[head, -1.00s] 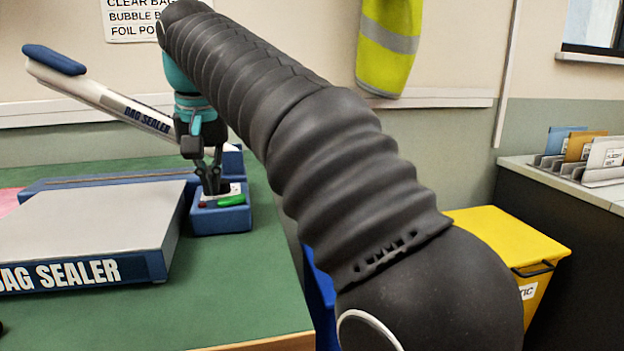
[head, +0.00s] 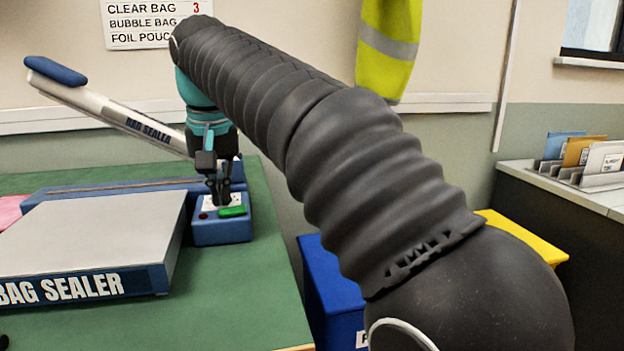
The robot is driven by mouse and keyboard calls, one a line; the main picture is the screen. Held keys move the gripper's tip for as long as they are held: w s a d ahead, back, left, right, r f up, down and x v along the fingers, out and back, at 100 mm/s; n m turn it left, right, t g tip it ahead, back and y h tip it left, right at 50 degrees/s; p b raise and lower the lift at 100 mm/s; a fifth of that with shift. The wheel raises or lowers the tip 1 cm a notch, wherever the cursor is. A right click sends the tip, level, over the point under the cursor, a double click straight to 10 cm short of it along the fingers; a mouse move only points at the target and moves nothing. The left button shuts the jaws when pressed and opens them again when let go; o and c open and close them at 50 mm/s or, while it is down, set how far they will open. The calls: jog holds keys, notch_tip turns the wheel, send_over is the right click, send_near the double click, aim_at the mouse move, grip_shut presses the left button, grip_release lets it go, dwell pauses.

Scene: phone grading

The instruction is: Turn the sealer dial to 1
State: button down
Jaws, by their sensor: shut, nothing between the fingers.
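The bag sealer (head: 88,236) stands on the green table, its white arm (head: 125,117) with a blue end raised. At its right end is a blue control box (head: 221,231) with a white dial plate (head: 236,199), a red light and a green switch (head: 232,211). My gripper (head: 222,200) points down over the plate with its fingers together, at or just above it. The dial is hidden behind the fingers, so its setting cannot be read. Whether the fingers touch it I cannot tell.
A wall sign (head: 150,22) lists bag types; a 3 stands by CLEAR BAG. A blue bin (head: 328,290) and a yellow bin (head: 525,238) stand right of the table (head: 225,300). A file rack (head: 585,172) sits on the far-right counter. The table front is clear.

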jog(key=shift+w+d+p, duration=0.25)
jog(key=shift+d+p, duration=0.25)
jog(key=shift+p, duration=0.2)
dwell(0.5)
jog(key=shift+s+d, duration=0.1)
jog(key=shift+s, duration=0.05)
jog(key=shift+s+d, duration=0.1)
jog(key=shift+s, duration=0.05)
jog(key=shift+r, duration=3)
